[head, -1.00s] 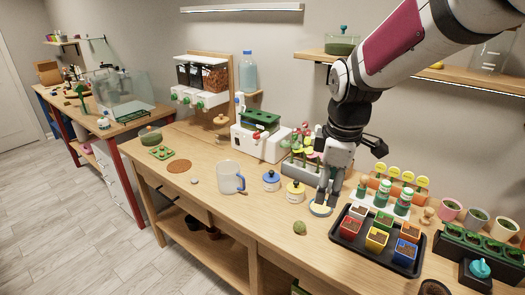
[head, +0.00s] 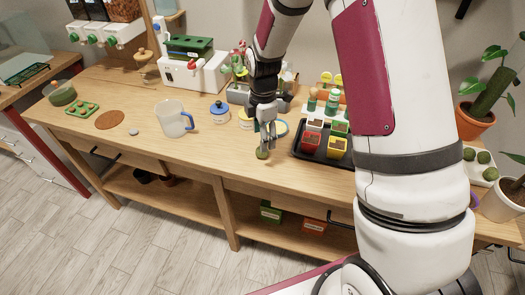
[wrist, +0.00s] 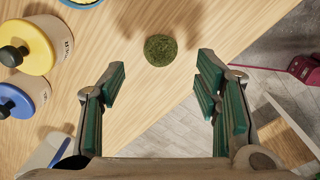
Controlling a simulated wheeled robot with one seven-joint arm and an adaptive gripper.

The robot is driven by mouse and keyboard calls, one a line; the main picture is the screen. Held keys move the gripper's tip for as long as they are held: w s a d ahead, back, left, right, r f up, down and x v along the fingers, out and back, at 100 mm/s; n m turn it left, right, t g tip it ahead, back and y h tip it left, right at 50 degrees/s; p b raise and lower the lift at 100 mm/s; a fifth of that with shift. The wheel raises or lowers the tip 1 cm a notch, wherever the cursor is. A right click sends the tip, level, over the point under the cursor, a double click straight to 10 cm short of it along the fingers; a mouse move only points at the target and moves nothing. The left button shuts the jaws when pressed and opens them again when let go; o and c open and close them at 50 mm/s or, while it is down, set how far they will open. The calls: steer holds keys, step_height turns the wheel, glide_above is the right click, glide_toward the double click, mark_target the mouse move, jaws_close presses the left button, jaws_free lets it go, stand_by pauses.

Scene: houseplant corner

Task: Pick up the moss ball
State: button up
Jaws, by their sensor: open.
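The moss ball (wrist: 160,50) is a small round dark-green ball on the wooden bench top, near its front edge. In the head view the moss ball (head: 262,153) sits just below my gripper (head: 267,136). In the wrist view my gripper (wrist: 158,100) is open, its green-padded fingers wide apart, with nothing between them. The ball lies beyond the fingertips, roughly centred between them, and is not touched.
A yellow-lidded jar (wrist: 28,47) and a blue-lidded jar (wrist: 14,101) stand left of the ball. A black tray (head: 309,152) with small coloured pots is to its right. A glass mug (head: 172,118) stands farther left. The bench's front edge is close to the ball.

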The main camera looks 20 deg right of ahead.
steer(key=shift+a+f+p, duration=0.2)
steer(key=shift+f+p, duration=0.3)
steer(key=shift+f, duration=2.5)
steer(key=c, duration=0.9)
